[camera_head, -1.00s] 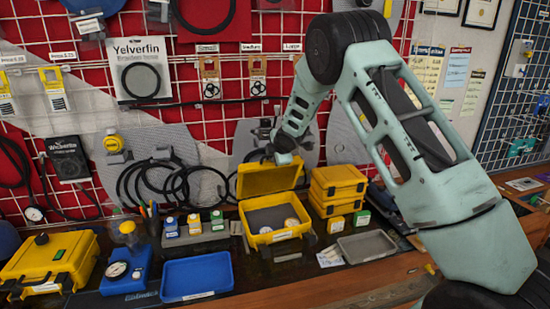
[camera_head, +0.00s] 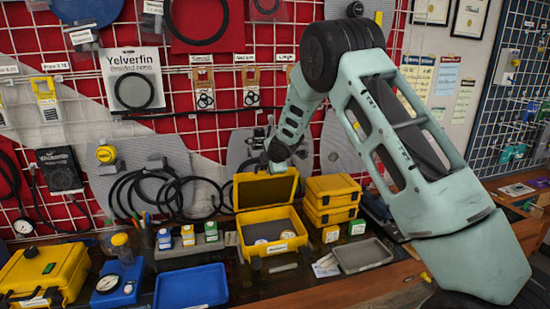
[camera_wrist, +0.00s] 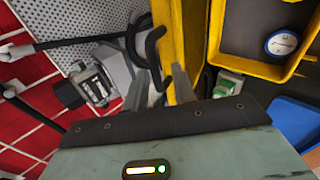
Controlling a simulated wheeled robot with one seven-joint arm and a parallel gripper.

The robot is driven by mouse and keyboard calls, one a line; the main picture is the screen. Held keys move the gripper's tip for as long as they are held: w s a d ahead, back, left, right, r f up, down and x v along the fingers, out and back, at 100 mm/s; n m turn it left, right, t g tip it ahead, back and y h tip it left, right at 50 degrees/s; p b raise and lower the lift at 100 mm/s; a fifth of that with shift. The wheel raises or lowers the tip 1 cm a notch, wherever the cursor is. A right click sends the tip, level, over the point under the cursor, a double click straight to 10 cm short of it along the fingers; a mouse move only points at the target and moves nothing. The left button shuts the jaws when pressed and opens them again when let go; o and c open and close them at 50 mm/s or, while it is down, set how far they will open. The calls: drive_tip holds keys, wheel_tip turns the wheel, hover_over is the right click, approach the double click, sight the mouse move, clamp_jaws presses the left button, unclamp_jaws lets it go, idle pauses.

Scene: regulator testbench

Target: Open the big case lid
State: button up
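The big case is the yellow case (camera_head: 276,248) standing open on the bench in the head view. Its lid (camera_head: 264,188) is raised roughly upright, inner face toward the head camera. Round items lie in its grey-lined tray. My gripper (camera_head: 278,152) is at the lid's upper right edge, its fingers partly hidden there. In the wrist view the yellow lid edge (camera_wrist: 174,35) runs up beside my gripper's fingers (camera_wrist: 172,84), with the case interior and a round white-and-blue item to the right. I cannot tell whether the fingers are closed on the lid.
Stacked smaller yellow cases (camera_head: 332,197) stand right of the open case. A grey tray (camera_head: 363,254) and a blue tray (camera_head: 191,288) lie in front. Small bottles (camera_head: 188,236) stand to its left. A closed yellow case (camera_head: 42,268) sits far left. Hoses hang on the wall behind.

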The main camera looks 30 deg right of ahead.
drive_tip(key=b+v, duration=0.2)
drive_tip(key=v, duration=1.4)
drive_tip(key=shift+s+r, duration=0.2)
drive_tip(key=shift+s, duration=0.05)
drive_tip(key=shift+a, duration=0.15)
